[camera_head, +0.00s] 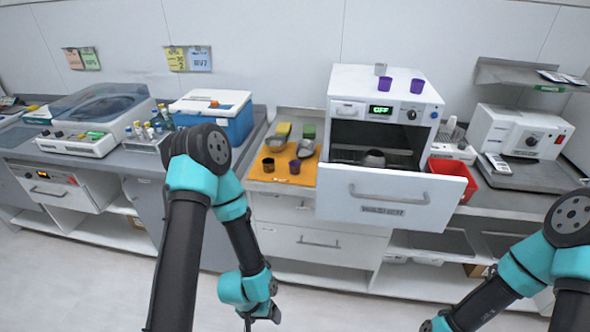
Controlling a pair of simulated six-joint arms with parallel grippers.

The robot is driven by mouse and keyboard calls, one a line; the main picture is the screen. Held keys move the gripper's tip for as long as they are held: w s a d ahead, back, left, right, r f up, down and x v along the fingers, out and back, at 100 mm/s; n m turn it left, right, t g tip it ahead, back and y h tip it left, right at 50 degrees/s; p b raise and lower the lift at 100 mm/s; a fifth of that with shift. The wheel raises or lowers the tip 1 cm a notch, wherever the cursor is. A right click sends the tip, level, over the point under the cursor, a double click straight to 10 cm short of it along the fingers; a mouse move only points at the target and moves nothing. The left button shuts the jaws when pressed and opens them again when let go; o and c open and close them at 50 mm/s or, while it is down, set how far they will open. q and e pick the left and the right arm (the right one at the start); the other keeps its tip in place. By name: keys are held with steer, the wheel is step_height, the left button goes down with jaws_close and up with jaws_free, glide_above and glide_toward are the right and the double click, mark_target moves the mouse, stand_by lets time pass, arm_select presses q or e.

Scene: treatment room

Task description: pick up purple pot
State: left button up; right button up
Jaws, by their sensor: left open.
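Two purple pots stand on top of the white oven, one on the left (386,84) and one on the right (417,86). Another purple pot (295,166) stands on the orange mat (262,176) on the counter. My left gripper (262,318) hangs low in front of the counter, far from all of these pots. It is open and empty, and its tips are hard to make out at the bottom edge. My right arm comes in at the lower right, and its gripper is outside the picture.
A dark pot (268,164) and sponges share the mat. A red bin (447,178) stands right, a blue cooler (230,122) left.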

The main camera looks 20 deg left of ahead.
arm_select(q)
steer(key=w+a+r+t, duration=0.1)
steer(key=w+r+t, duration=0.25)
steer(key=w, duration=0.65)
steer(key=m+t+y, duration=0.2)
steer(key=t+y, duration=0.1)
steer(key=t, duration=0.9)
glide_toward(293, 170)
steer(key=s+r, duration=0.2)
steer(key=s, duration=0.3)
steer(key=shift+a+f+g, duration=0.15)
steer(key=shift+f+g, duration=0.1)
steer(key=shift+f, duration=0.05)
steer(key=w, duration=0.4)
steer(key=w+f, duration=0.1)
steer(key=w, duration=0.3)
steer(key=w+f, duration=0.1)
steer(key=w, duration=0.3)
steer(key=shift+d+f, duration=0.25)
steer(key=shift+d, duration=0.1)
steer(key=shift+w, duration=0.1)
